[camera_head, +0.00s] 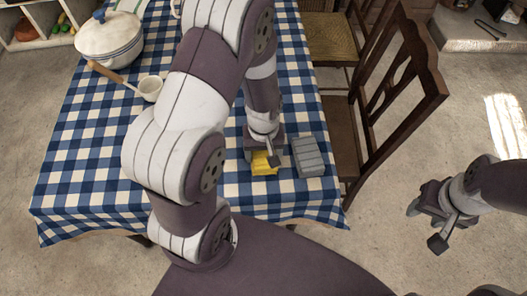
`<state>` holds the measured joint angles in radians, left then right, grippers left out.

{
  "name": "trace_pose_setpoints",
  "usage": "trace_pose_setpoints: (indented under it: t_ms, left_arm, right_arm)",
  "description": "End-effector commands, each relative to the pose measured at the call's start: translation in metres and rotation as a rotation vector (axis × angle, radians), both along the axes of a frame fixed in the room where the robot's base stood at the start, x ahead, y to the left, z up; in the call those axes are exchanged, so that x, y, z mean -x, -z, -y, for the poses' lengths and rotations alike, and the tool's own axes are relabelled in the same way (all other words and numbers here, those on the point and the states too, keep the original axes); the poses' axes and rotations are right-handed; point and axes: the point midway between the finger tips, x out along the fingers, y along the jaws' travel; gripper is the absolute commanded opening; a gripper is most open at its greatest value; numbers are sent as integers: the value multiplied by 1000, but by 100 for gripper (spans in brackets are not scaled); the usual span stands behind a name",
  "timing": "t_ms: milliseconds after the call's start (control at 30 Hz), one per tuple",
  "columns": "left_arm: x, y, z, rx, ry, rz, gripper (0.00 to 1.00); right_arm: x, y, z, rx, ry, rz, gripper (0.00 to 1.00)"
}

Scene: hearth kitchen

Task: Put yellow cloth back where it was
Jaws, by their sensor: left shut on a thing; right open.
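The yellow cloth (264,163) is a small bright patch at the near right part of the checked tablecloth. My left gripper (261,156) points down over it and is shut on it, at or just above the table top. The gripper and arm hide part of the cloth. My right gripper (429,222) is open and empty, out over the floor to the right of the table.
A grey ridged block (307,156) lies just right of the cloth. A wooden chair (389,84) stands against the table's right side. The table's front left is clear.

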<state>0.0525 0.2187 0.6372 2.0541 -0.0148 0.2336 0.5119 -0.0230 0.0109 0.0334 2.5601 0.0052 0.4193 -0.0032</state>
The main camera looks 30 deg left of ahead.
Motion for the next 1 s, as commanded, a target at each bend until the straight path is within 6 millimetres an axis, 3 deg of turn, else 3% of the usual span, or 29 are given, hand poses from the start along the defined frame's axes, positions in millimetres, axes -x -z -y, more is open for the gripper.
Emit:
trace_pose_setpoints:
  t_ms: [267, 300, 333, 367, 700, 1000]
  left_arm:
    - [0, 4, 0, 0, 0, 0, 47]
    - [0, 3, 0, 0, 0, 0, 85]
    - [0, 3, 0, 0, 0, 0, 94]
    - [0, 3, 0, 0, 0, 0, 97]
    - [0, -6, 0, 0, 0, 2, 97]
    - [-2, -82, 0, -1, 0, 7, 97]
  right_arm:
    - [0, 2, 0, 0, 0, 0, 47]
    - [0, 1, 0, 0, 0, 0, 47]
    - [0, 1, 0, 0, 0, 0, 47]
    - [0, 1, 0, 0, 0, 0, 47]
    - [0, -2, 0, 0, 0, 0, 47]
    - [0, -16, 0, 0, 0, 0, 47]
